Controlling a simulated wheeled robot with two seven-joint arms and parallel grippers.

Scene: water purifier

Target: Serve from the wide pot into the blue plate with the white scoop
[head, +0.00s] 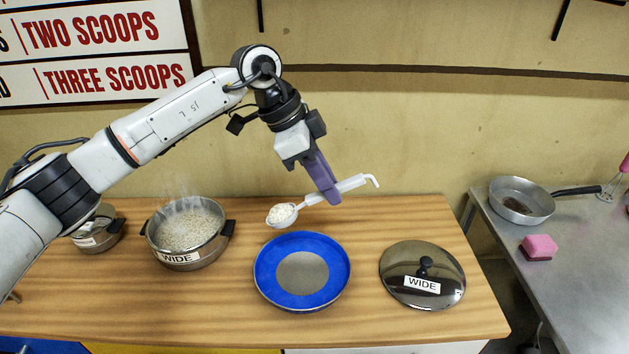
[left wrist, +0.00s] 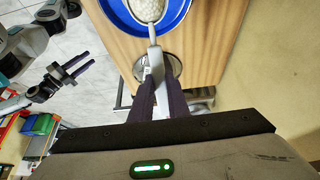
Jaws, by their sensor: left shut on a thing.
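The white scoop (head: 345,186) is held by its handle in my left gripper (head: 330,196), which is shut on it. Its bowl, heaped with white grains (head: 283,213), is just behind the blue plate (head: 264,268) in the head view. The plate's grey middle looks empty. In the left wrist view the filled scoop (left wrist: 150,12) overlaps the blue plate (left wrist: 182,20). The steaming wide pot (head: 205,259), labelled WIDE, is uncovered and full of grains, left of the plate. My right gripper (left wrist: 84,70) shows only in the left wrist view, its fingers apart and empty.
The WIDE lid (head: 440,290) lies on the wooden table (head: 365,325) right of the plate. A smaller pot (head: 104,236) is at far left, partly behind my arm. A metal side table (head: 590,290) holds a pan (head: 520,200) and a pink sponge (head: 539,246).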

